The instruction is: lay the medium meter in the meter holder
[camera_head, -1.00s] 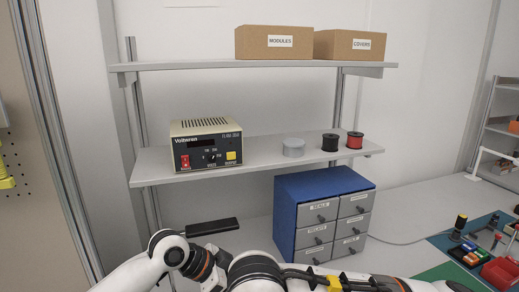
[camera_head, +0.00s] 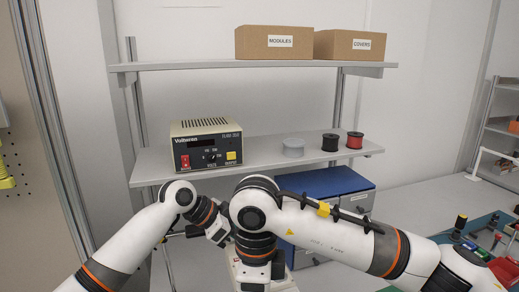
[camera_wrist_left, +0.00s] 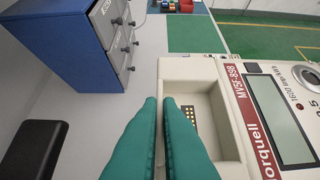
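A cream-coloured instrument (camera_wrist_left: 225,110) with a maroon label reading MV5F-898 and a grey display (camera_wrist_left: 280,115) lies at the right of the left wrist view. A rectangular recess (camera_wrist_left: 205,88) with gold contacts is in its near part. In the head view my arms hide this area. My right gripper is not visible.
A blue drawer cabinet (camera_head: 325,182) stands on the bench; it also shows in the left wrist view (camera_wrist_left: 62,40). A black block (camera_wrist_left: 32,155) lies near it. A power supply (camera_head: 206,146) and spools (camera_head: 330,142) stand on the shelf above. Tools lie at the far right.

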